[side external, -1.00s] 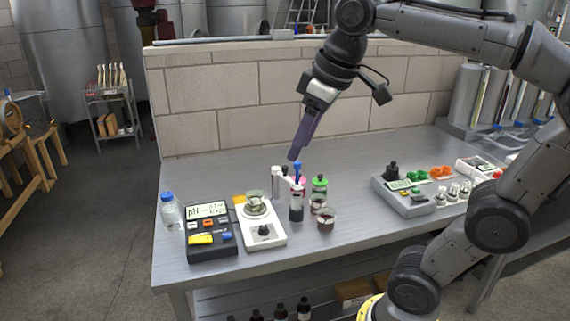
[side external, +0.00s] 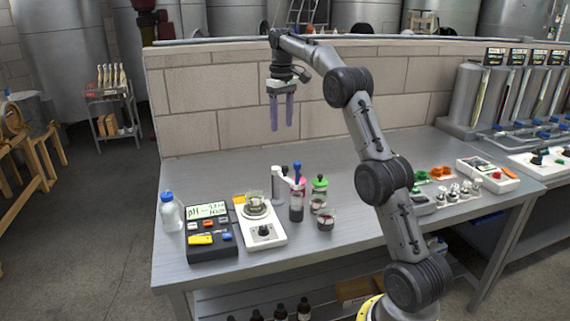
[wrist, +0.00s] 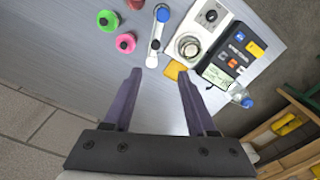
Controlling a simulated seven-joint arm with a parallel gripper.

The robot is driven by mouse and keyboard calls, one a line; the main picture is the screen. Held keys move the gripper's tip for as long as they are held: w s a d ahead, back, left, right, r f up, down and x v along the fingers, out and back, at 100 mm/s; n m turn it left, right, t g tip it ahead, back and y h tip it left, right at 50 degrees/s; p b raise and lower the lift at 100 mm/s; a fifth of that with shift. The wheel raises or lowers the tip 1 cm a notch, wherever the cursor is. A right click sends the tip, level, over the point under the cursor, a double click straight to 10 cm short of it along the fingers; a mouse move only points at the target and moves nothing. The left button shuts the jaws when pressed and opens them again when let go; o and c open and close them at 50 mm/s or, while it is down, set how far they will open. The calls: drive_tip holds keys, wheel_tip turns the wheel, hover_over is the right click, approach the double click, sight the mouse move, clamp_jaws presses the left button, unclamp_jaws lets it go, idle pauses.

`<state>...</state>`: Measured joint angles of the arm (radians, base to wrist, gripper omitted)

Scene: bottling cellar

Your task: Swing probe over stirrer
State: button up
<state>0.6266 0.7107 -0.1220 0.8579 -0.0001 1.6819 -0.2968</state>
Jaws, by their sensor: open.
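The white stirrer (side external: 265,239) stands near the table's left front with a glass beaker (side external: 255,207) on its plate; the stirrer also shows in the wrist view (wrist: 222,22). Behind it to the right is the probe stand's pale post (side external: 275,185). Its white swing arm (wrist: 157,38) ends in a blue-topped probe (side external: 297,168), beside the stirrer and not over the beaker. The probe's lower end is hidden around a dark-filled vessel (side external: 297,212). My gripper (side external: 282,128) is open and empty, pointing down high above the table behind the stand; both fingers show in the wrist view (wrist: 160,74).
A black pH meter (side external: 211,248) stands left of the stirrer, with a blue-capped bottle (side external: 171,214) behind it. A green-capped bottle (side external: 320,184) and small beakers (side external: 326,222) stand right of the probe. A brick wall (side external: 220,95) closes the back. The back left tabletop is clear.

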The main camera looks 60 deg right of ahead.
sight(285, 173)
drive_tip(key=f, duration=0.9)
drive_tip(key=d+f, duration=0.1)
drive_tip(key=f, duration=0.4)
drive_tip(key=shift+s+f, duration=0.25)
clamp_jaws()
idle(1.0)
